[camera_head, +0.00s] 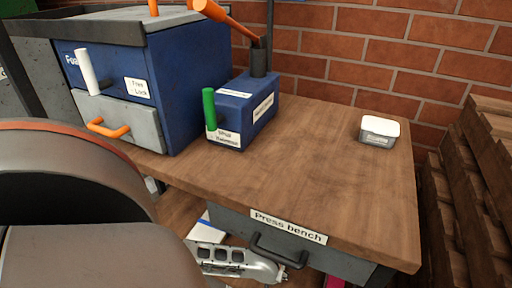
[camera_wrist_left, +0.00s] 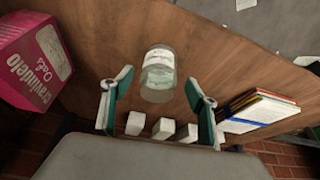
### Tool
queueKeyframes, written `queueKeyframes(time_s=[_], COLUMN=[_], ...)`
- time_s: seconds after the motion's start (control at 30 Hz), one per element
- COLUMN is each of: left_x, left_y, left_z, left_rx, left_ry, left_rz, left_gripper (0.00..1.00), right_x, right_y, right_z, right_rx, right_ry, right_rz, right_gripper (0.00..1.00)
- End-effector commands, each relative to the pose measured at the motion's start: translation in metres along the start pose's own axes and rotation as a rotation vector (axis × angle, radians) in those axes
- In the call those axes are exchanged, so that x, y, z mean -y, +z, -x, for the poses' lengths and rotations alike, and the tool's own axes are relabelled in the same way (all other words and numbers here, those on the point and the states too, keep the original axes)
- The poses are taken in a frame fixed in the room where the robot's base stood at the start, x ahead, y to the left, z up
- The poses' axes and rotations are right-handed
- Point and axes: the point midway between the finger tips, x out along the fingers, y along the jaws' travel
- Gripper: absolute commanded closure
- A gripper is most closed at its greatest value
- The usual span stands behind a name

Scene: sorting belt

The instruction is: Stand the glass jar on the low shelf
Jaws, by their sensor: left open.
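A glass jar (camera_wrist_left: 158,82) with a pale label shows in the left wrist view, on or just over a brown wooden surface (camera_wrist_left: 215,45). I cannot tell whether it touches that surface. My left gripper (camera_wrist_left: 160,86) is open, with one green-and-grey finger on either side of the jar and visible gaps between. The jar and the left gripper do not show in the head view. A low wooden shelf (camera_head: 180,208) shows partly below the press bench (camera_head: 300,185).
Beside the jar are a pink oats box (camera_wrist_left: 35,60), a stack of books (camera_wrist_left: 258,110) and several white blocks (camera_wrist_left: 163,128). On the bench are a blue lever box (camera_head: 262,105) and a white-lidded tub (camera_head: 379,131).

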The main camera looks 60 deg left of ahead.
Motion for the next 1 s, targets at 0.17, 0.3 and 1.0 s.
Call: queueKeyframes(time_s=[0.17,0.3,1.0], left_x=[-0.004,-0.003,0.000], left_y=[0.036,0.065,0.112], left_z=[0.021,0.031,0.046], left_rx=[-0.001,0.000,0.001], left_ry=[0.006,0.005,-0.001], left_rz=[0.001,0.002,-0.001], left_gripper=[0.41,0.41,0.41], right_x=[-0.008,-0.013,-0.020], right_y=[-0.002,0.004,0.018], right_z=[0.003,0.005,0.009], right_rx=[0.008,0.026,0.062], right_ry=[0.013,0.021,0.030], right_rz=[0.036,0.058,0.083], right_gripper=[1.00,1.00,1.00])
